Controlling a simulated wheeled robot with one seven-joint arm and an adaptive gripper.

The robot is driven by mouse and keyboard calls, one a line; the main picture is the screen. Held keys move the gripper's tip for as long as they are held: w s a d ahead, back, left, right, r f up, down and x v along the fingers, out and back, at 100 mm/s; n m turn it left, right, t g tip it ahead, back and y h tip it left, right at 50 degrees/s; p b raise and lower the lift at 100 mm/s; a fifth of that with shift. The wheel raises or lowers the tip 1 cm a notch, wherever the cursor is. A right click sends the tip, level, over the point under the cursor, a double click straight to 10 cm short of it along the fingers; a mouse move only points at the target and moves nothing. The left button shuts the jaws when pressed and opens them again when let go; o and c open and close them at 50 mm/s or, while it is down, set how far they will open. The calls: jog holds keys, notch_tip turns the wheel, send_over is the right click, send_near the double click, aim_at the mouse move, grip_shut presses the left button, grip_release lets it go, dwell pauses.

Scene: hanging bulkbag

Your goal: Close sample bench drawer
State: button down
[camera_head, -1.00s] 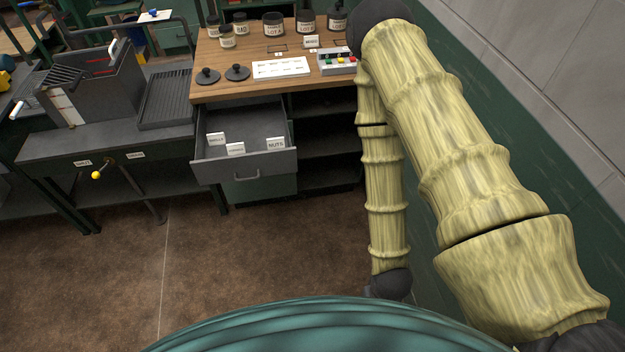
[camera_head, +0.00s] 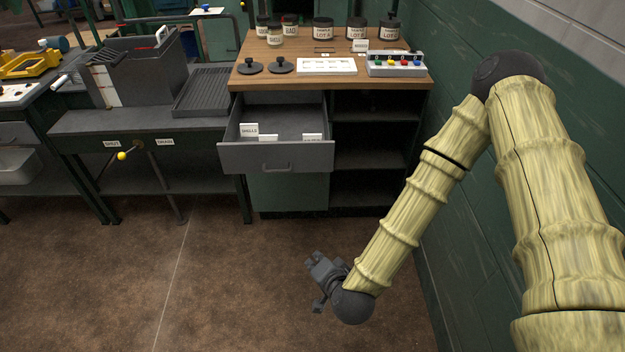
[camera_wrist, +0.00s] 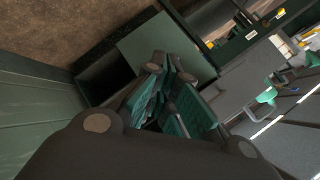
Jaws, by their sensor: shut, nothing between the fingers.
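The sample bench drawer (camera_head: 276,158) is pulled open below the wooden bench top (camera_head: 240,79). It has a grey front with a small bar handle, and white label cards stand inside. My gripper (camera_head: 316,284) hangs low over the brown floor in the head view, in front of the bench and apart from the drawer. In the wrist view the gripper fingers (camera_wrist: 172,95) are together with nothing held. A greenish panel (camera_wrist: 155,45) shows beyond them there; the drawer handle cannot be made out in that view.
Open dark shelves (camera_head: 372,150) are right of the drawer. Jars, black lids, a white tray (camera_head: 326,66) and a button box (camera_head: 396,64) stand on the bench top. A green wall (camera_head: 520,60) bounds the right. A bench with a yellow-knobbed lever (camera_head: 122,156) is left. The floor ahead is clear.

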jog(key=w+a+r+m+t+h+b, duration=0.1)
jog(key=w+r+m+t+b, duration=0.1)
jog(key=w+b, duration=0.2)
jog(key=w+a+r+m+t+b, duration=0.1)
jog(key=w+r+m+t+b, duration=0.15)
jog(key=w, duration=0.25)
jog(key=m+t+h+b, duration=0.3)
jog(key=m+t+b, duration=0.1)
jog(key=m+b, duration=0.2)
send_near(312, 158)
jog(key=shift+n+g, duration=0.25)
jog(key=w, duration=0.3)
jog(key=w+b, duration=0.1)
jog(key=w, duration=0.3)
jog(key=shift+r, duration=0.2)
jog(key=shift+w+d, duration=0.1)
